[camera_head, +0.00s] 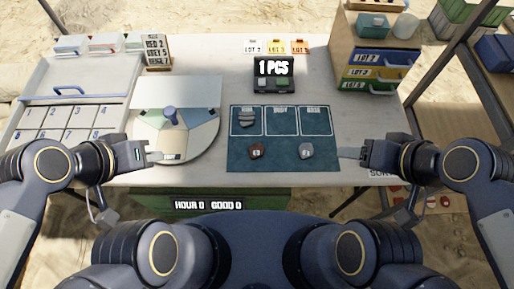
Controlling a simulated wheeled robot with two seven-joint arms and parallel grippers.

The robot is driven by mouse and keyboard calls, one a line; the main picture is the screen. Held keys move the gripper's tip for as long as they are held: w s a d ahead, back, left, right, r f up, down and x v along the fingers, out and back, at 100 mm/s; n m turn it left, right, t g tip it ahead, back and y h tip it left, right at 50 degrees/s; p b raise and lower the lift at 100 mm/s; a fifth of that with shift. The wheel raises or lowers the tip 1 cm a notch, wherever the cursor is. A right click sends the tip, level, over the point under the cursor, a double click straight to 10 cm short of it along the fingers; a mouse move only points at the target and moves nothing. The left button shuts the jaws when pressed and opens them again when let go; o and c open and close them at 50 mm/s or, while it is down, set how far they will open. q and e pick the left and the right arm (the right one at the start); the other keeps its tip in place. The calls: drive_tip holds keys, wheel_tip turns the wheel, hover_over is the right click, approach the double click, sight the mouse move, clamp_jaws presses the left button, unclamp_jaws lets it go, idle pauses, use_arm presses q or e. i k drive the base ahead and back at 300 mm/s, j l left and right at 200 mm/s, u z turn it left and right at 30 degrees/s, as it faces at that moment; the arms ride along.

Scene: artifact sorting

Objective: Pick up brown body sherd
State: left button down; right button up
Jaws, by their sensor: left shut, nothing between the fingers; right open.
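A brown sherd (256,151) lies at the front left of the dark teal mat (281,158). A grey sherd (305,150) lies to its right on the same mat. A striped grey sherd (246,119) sits in the mat's left outlined square. My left gripper (178,156) is shut and empty, over the front of the round sorting disc, left of the mat. My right gripper (343,153) is open and empty, just right of the mat's edge and nearest the grey sherd.
A round disc (205,142) with coloured sectors and a blue knob stands left of the mat. A numbered tray (60,118) is at far left. A small display (273,76) reading "1 PCS" stands behind the mat. A drawer cabinet (345,45) is at back right. The mat's middle and right squares are empty.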

sight(256, 150)
drive_tip(key=l+u, duration=0.15)
drive_tip(key=l, duration=1.65)
